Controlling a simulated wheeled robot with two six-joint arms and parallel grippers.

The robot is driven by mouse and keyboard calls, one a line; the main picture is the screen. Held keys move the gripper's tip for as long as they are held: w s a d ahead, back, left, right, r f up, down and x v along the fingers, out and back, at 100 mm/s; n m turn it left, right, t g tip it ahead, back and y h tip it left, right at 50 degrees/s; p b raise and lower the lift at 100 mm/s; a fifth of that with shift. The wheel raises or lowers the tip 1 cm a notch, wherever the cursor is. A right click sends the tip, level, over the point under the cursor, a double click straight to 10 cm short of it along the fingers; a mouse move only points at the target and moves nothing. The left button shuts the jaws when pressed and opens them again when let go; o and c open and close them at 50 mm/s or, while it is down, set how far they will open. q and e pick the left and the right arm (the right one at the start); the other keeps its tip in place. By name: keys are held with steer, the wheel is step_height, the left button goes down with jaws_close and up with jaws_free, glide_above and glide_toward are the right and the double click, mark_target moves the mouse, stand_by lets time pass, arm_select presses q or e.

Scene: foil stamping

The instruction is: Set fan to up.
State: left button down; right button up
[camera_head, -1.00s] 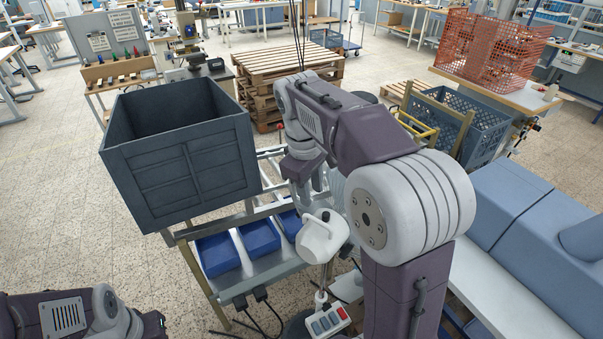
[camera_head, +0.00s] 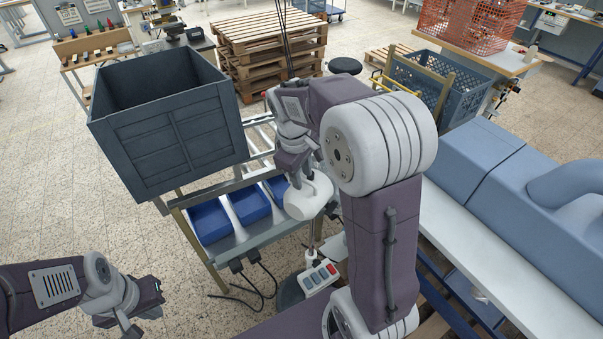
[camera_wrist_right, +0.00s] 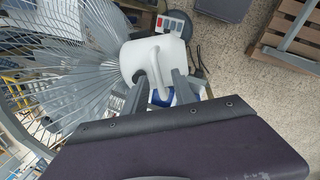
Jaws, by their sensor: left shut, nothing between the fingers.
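The fan's white motor housing with its loop handle (camera_head: 308,197) stands on a thin post below my right gripper (camera_head: 306,170). In the right wrist view the fan's wire grille (camera_wrist_right: 75,60) fills the left side, and the white housing (camera_wrist_right: 140,55) is in the middle. There the right gripper (camera_wrist_right: 160,88) has its two fingers apart, one on each side of the handle; I cannot tell if they touch it. The arm hides most of the grille in the head view. My left gripper (camera_head: 155,298) is shut and empty over the floor at lower left.
A button box (camera_head: 319,276) sits low on the fan's stand. A large grey crate (camera_head: 165,125) and several blue bins (camera_head: 208,220) are on the rack to the left. A blue machine (camera_head: 480,165) stands on the right. Open floor lies at left.

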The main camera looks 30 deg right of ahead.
steer(key=shift+w, duration=0.2)
steer(key=shift+c, duration=0.6)
steer(key=shift+w+f, duration=0.1)
jaws_close()
arm_select(q)
steer(key=shift+w+d, duration=0.1)
steer(key=shift+w, duration=0.2)
arm_select(e)
steer(key=shift+d, duration=0.1)
